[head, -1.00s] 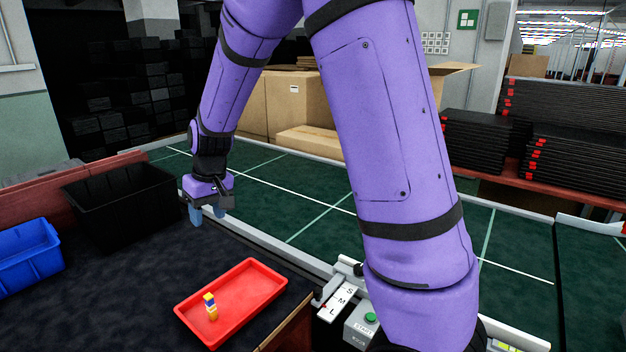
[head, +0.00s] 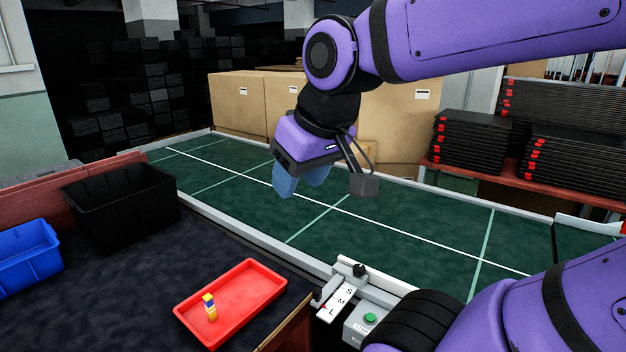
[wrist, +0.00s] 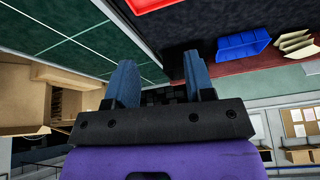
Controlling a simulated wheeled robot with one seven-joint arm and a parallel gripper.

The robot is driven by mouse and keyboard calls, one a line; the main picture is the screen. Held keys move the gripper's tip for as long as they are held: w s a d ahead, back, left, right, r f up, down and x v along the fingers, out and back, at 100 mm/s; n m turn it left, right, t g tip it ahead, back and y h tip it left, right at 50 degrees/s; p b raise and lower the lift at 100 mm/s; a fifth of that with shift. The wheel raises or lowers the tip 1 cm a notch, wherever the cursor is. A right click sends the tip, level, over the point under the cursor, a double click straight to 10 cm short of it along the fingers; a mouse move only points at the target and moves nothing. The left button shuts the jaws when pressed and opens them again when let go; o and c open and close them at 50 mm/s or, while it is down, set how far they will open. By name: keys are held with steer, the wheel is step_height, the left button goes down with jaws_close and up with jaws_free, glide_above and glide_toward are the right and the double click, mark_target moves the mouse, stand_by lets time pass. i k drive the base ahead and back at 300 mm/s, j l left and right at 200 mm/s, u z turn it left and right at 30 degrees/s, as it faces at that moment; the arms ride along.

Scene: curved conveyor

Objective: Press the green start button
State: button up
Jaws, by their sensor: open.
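The green start button (head: 370,319) sits on a grey control box (head: 358,328) at the near edge of the conveyor, low in the head view, just left of my arm's lower black joint. My gripper (head: 302,185) hangs above the green conveyor, up and to the left of the button and well apart from it. Its two blue fingers are spread and hold nothing. The wrist view shows the open fingers (wrist: 161,85) too, with empty space between them. The button does not show in the wrist view.
A size plate marked S, M, L (head: 341,300) with a black knob (head: 359,270) is beside the button box. A red tray (head: 255,279) holding small stacked blocks (head: 210,307), a black bin (head: 122,203) and a blue bin (head: 25,262) stand left. The conveyor (head: 410,240) is bare.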

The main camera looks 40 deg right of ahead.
mark_target(370, 318)
steer(key=k+j+z, duration=0.1)
steer(key=z, duration=0.3)
steer(key=k+z, duration=0.15)
steer(key=z, duration=0.25)
steer(key=k+z, duration=0.1)
steer(key=z, duration=0.3)
steer(key=k+z, duration=0.15)
steer(key=z, duration=0.3)
